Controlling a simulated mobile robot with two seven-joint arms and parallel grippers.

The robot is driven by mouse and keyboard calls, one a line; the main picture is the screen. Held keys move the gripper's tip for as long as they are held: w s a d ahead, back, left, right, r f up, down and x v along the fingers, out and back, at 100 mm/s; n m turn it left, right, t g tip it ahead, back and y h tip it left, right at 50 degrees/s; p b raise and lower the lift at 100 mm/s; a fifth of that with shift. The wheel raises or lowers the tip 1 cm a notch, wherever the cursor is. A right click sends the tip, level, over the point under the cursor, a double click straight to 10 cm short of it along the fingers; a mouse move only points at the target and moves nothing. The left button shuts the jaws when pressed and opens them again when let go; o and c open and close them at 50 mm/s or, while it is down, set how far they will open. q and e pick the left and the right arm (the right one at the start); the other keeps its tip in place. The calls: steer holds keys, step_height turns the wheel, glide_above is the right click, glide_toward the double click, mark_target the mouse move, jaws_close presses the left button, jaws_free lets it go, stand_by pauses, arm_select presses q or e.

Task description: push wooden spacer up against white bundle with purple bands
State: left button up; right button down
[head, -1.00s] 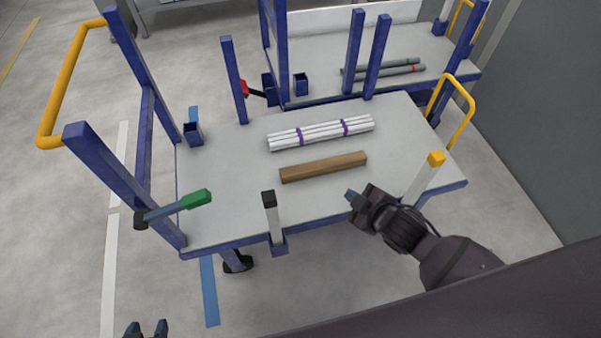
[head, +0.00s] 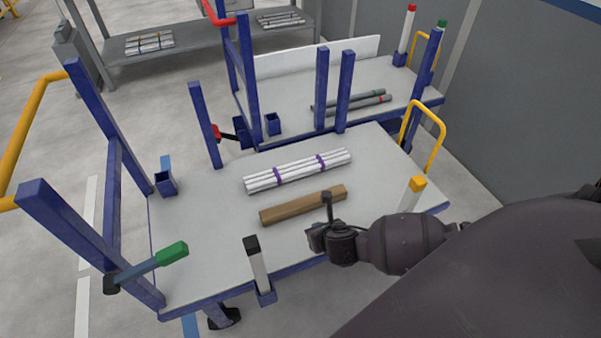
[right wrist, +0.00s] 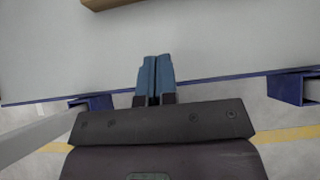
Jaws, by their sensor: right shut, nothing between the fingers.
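The white bundle with purple bands (head: 298,171) lies on the near cart's grey top (head: 210,245). The brown wooden spacer (head: 303,206) lies in front of it, roughly parallel, with a narrow gap between them. My right gripper (head: 316,235) is just in front of the spacer's right half, over the cart's front part. In the right wrist view its blue fingers (right wrist: 155,78) are together and empty, and the spacer's edge (right wrist: 100,3) shows at the top, apart from the fingertips. My left gripper is out of view.
A white post with a black cap (head: 257,265) and one with an orange cap (head: 412,195) stand along the front edge. A green-tipped lever (head: 165,256) is at left. Blue uprights and a second cart with grey pipes (head: 350,101) stand behind.

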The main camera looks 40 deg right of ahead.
mark_target(299, 211)
steer(key=x, duration=0.1)
steer(key=b+x, duration=0.1)
steer(key=x, duration=0.1)
steer(key=b+x, duration=0.1)
steer(key=x, duration=0.1)
steer(key=shift+s+f, duration=0.15)
steer(key=shift+f, duration=0.35)
steer(key=b+x, duration=0.2)
steer(key=x, duration=0.2)
steer(key=shift+f, duration=0.2)
steer(key=w, duration=0.1)
steer(key=w+b, duration=0.1)
steer(key=w, duration=0.1)
steer(key=shift+d, duration=0.25)
steer(key=shift+w+d+r, duration=0.1)
steer(key=shift+w+r, duration=0.05)
steer(key=shift+w, duration=0.25)
steer(key=shift+w+d+r, duration=0.1)
steer(key=shift+w, duration=0.35)
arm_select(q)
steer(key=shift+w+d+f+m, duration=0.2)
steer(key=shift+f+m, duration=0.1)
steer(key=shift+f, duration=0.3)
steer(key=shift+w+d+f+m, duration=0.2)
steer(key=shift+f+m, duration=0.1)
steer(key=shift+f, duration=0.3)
arm_select(e)
steer(key=shift+w+r, duration=0.1)
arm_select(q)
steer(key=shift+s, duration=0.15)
